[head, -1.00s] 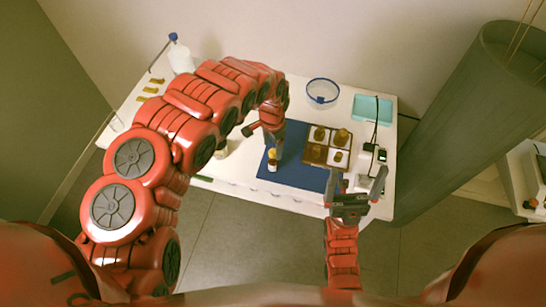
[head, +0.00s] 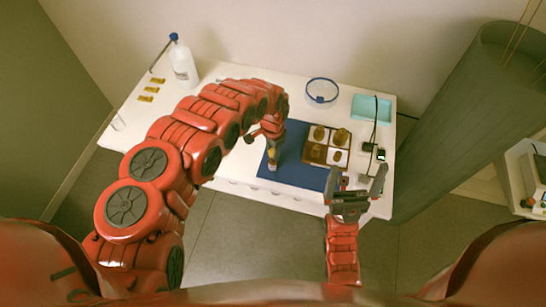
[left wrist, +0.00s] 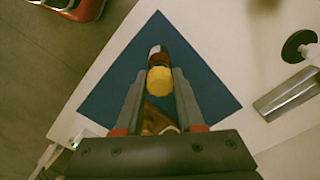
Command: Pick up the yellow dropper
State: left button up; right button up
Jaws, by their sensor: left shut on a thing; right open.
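The yellow dropper (head: 272,153) is the cap-like top of a small bottle (head: 273,165) that stands on the blue mat (head: 300,178). My left gripper (head: 271,148) is over it from above. In the left wrist view the yellow dropper (left wrist: 162,82) sits between the two fingers of my left gripper (left wrist: 163,76), which are shut on it. The bottle (left wrist: 158,52) shows just beyond the dropper there, and I cannot tell whether the two are apart. My right gripper (head: 357,185) is open and empty at the table's front edge.
A checkered tray (head: 316,152) with several brown-yellow pieces lies right of the bottle. Behind are a clear blue-rimmed bowl (head: 321,91) and a teal tray (head: 371,108). A white wash bottle (head: 183,66) and several yellow strips (head: 150,89) are at the left.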

pick_arm(q)
jog(key=shift+r, duration=0.15)
jog(key=shift+r+b, duration=1.1)
jog(key=shift+r, duration=2.45)
jog(key=shift+r+p, duration=0.9)
jog(key=shift+r, duration=0.45)
jog(key=shift+f, duration=0.25)
jog(key=shift+f+b, duration=0.65)
jog(key=shift+f, duration=0.15)
